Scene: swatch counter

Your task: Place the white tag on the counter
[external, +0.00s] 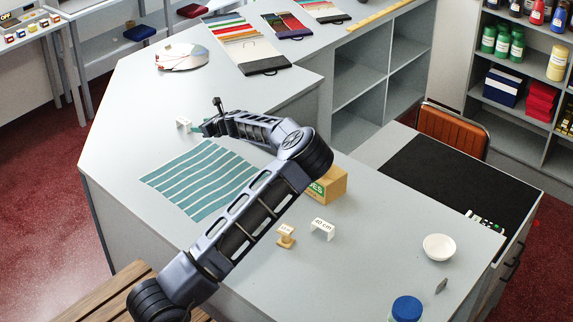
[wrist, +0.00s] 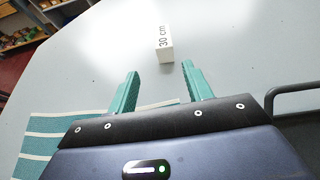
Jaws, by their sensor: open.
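A small white tag (wrist: 165,53) marked "30 cm" stands on the pale grey counter (wrist: 236,50), just beyond my fingertips in the wrist view. In the external view the tag (external: 183,123) is at the counter's left part, beside my gripper (external: 197,127). My gripper (wrist: 160,72) is open, with its two teal fingers apart and nothing between them. The tag appears apart from both fingers. A second white tag (external: 322,229), marked "50 cm", stands on the counter's near part, right of my arm.
A teal-and-white striped cloth (external: 190,180) lies beside my arm. A cardboard box (external: 330,185), a small wooden stand (external: 286,237), a white bowl (external: 438,247) and a blue-lidded jar (external: 406,309) are on the counter. Swatch boards (external: 245,50) lie at the back.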

